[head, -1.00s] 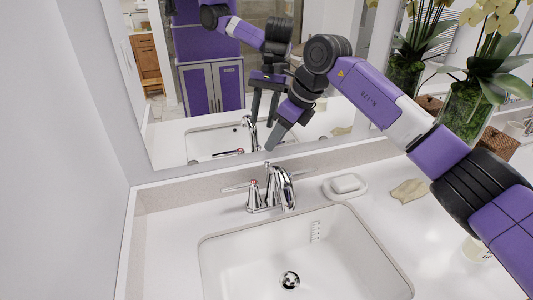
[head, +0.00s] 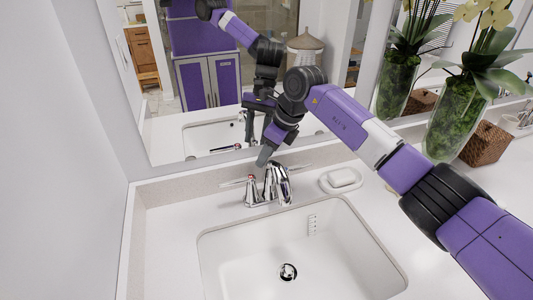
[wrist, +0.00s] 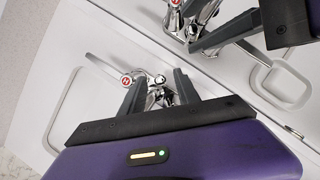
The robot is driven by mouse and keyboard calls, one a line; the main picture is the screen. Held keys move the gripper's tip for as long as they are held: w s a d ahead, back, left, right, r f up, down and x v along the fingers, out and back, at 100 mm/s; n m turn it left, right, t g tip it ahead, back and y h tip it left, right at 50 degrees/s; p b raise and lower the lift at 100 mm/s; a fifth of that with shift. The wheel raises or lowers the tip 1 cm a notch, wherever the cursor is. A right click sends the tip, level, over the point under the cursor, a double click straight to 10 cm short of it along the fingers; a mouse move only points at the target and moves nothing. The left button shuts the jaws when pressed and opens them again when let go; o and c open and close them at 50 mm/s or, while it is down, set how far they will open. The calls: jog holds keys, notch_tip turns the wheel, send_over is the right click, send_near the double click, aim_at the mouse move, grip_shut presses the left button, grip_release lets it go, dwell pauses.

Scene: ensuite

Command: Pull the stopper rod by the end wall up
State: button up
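The chrome faucet (head: 277,184) stands behind the white sink (head: 225,246) near the left end wall. Its left handle has a red mark (wrist: 126,81). My gripper (head: 265,157) points down just behind the faucet. In the wrist view my gripper (wrist: 158,88) is open, with its two fingers apart and chrome parts of the faucet area between them. A small chrome knob (wrist: 159,79) shows between the fingers; I cannot tell for sure that it is the stopper rod. In the head view the rod is not distinguishable behind the faucet and fingers.
The mirror (head: 220,95) rises close behind the faucet and reflects my arm. A soap dish (head: 341,181) with white soap sits to the right. A glass vase (head: 456,122) and a woven box (head: 485,145) stand further right. The left wall (head: 60,170) is near.

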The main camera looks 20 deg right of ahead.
jog(key=shift+c, duration=0.5)
grip_shut()
dwell(0.8)
